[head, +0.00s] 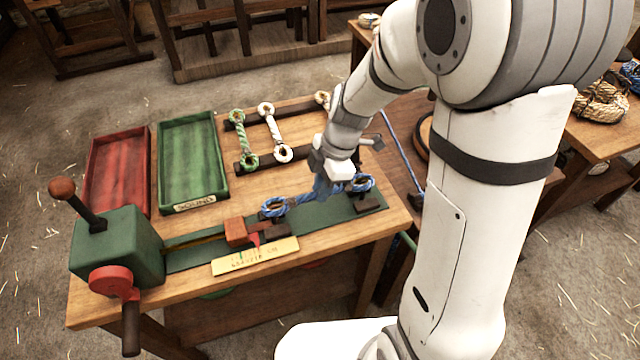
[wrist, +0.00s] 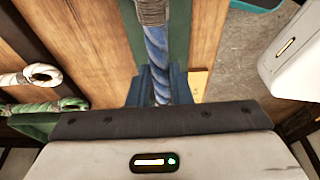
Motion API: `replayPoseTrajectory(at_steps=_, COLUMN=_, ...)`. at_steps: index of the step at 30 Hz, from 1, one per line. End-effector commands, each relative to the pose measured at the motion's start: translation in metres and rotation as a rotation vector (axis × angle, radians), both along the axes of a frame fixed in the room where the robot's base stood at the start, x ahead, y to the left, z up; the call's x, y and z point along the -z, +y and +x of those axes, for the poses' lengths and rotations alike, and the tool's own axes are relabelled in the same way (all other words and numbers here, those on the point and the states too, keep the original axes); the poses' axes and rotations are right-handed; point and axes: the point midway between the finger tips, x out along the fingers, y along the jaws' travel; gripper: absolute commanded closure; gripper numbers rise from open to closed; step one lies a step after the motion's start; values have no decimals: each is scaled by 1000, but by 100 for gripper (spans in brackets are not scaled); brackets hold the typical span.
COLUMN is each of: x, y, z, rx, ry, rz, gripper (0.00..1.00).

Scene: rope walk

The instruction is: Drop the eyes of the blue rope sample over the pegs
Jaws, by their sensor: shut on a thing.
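The blue rope sample (head: 300,199) lies lengthwise above the green bed (head: 205,250) of the testing machine. One blue eye (head: 273,207) is near the red-brown sliding block (head: 238,232); the other eye (head: 362,182) is by the dark block (head: 369,203) at the right end. I cannot tell whether either eye is around a peg, as the pegs are hidden. My gripper (head: 327,187) is shut on the middle of the sample. In the wrist view the blue rope (wrist: 156,55) runs between the jaws (wrist: 158,88), with a grey wrapped part above.
A green sample (head: 240,130) and a white sample (head: 270,125) lie on a dark rack behind my gripper. A red tray (head: 117,168) and a green tray (head: 188,165) stand at the left. A green housing (head: 117,247) with a lever and red crank fills the front left.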

Motion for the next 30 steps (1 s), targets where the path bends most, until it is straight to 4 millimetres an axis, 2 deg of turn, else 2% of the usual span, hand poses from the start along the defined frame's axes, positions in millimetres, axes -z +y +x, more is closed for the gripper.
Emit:
replayPoseTrajectory(at_steps=1, x=7, y=0, z=0, rx=0, ry=-1, rz=0, gripper=100)
replayPoseTrajectory(at_steps=13, x=32, y=0, z=0, rx=0, ry=-1, rz=0, gripper=100)
replayPoseTrajectory(at_steps=30, x=36, y=0, z=0, rx=-1, ry=0, rz=0, gripper=100)
